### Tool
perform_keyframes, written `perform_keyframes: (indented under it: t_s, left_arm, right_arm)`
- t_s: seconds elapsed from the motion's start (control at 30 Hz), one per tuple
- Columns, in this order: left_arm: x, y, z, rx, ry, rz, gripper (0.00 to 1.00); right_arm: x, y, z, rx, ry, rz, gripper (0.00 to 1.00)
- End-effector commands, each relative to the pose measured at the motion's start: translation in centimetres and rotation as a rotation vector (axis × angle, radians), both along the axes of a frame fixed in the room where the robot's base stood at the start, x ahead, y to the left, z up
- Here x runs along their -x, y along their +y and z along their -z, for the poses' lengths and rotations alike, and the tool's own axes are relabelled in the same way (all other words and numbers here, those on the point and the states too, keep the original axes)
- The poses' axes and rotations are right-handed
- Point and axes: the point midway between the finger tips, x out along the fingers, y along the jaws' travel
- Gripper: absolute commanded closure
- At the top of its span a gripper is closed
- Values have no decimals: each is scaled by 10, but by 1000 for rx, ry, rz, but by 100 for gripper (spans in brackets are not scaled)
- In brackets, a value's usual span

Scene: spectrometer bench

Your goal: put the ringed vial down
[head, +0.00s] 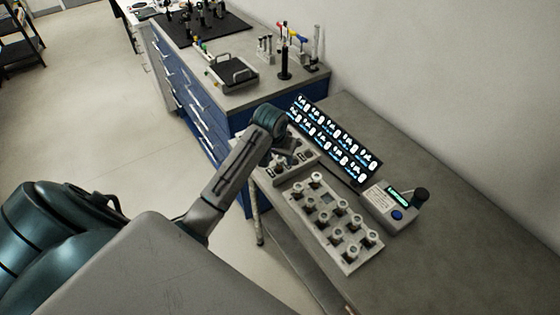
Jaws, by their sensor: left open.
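My left gripper (287,153) is at the end of the arm that comes in from the left. It hangs over the smaller grey rack (297,169) near the bench's left end. Its jaws are open, with no vial visibly held, though the fingertips are small and partly hidden by the wrist. A larger grey rack (322,228) holds several short vials with pale round tops. I cannot tell which vial is ringed. My right gripper is out of view.
A lit panel (335,139) with rows of pictures stands behind the racks. A grey instrument (389,207) with a green display and blue button sits right of them. The grey bench (450,262) is clear at front right. A blue cabinet (239,121) stands beyond.

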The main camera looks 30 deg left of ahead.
Motion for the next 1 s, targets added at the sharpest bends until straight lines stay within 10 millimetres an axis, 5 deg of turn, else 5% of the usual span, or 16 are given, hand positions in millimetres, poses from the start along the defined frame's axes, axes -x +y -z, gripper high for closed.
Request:
perform_keyframes:
  t_s: [0.2, 0.43, 0.7, 1.0]
  left_arm:
    - [-7, 1, 22, 0, 1, 0, 46]
    - [-8, 1, 24, 0, -1, 1, 46]
    - [-7, 1, 24, 0, -1, 1, 94]
    - [-8, 1, 23, -1, -2, 1, 98]
  right_arm:
    - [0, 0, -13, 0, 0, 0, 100]
    - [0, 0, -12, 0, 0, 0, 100]
    - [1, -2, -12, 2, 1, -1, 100]
    - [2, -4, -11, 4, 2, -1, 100]
